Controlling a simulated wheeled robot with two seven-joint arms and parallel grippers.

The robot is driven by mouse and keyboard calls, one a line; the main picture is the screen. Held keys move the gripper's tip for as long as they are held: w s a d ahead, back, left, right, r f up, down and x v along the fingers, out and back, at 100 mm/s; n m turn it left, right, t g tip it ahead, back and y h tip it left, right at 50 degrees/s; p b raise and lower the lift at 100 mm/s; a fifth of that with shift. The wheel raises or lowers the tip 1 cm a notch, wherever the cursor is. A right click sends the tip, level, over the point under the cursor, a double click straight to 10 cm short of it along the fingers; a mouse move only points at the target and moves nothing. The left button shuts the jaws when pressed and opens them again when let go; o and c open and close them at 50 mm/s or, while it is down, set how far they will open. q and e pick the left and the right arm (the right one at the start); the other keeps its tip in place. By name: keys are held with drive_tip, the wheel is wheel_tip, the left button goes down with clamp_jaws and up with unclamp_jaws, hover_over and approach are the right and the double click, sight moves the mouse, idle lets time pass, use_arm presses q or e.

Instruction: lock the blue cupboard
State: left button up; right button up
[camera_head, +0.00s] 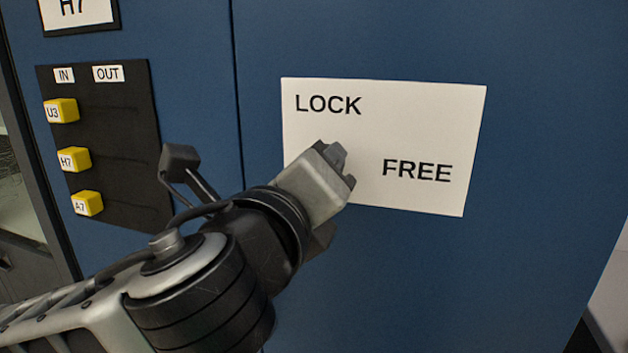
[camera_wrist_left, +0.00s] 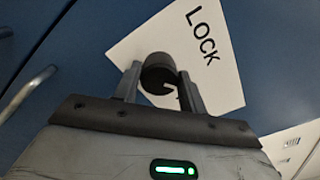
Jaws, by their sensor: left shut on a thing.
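The blue cupboard (camera_head: 540,60) fills most of the head view. A white plate (camera_head: 420,115) on its front reads LOCK at upper left and FREE at right. My left gripper (camera_head: 338,165) is in front of this plate, below LOCK and left of FREE. In the left wrist view its two fingers (camera_wrist_left: 160,88) are shut on a dark round knob (camera_wrist_left: 157,68) in front of the plate (camera_wrist_left: 228,85). The gripper hides the knob in the head view, and which word the knob points to cannot be told. My right gripper is not in view.
A black board (camera_head: 120,160) left of the plate carries IN and OUT labels and yellow tags (camera_head: 74,159) marked U3, H7 and A7, all under IN. A metal bar handle (camera_wrist_left: 28,92) shows at the left of the left wrist view.

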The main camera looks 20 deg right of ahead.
use_arm(q)
drive_tip(key=n, duration=1.1)
drive_tip(key=shift+f, duration=0.15)
idle(0.3)
drive_tip(key=o, duration=1)
drive_tip(key=shift+s, duration=0.1)
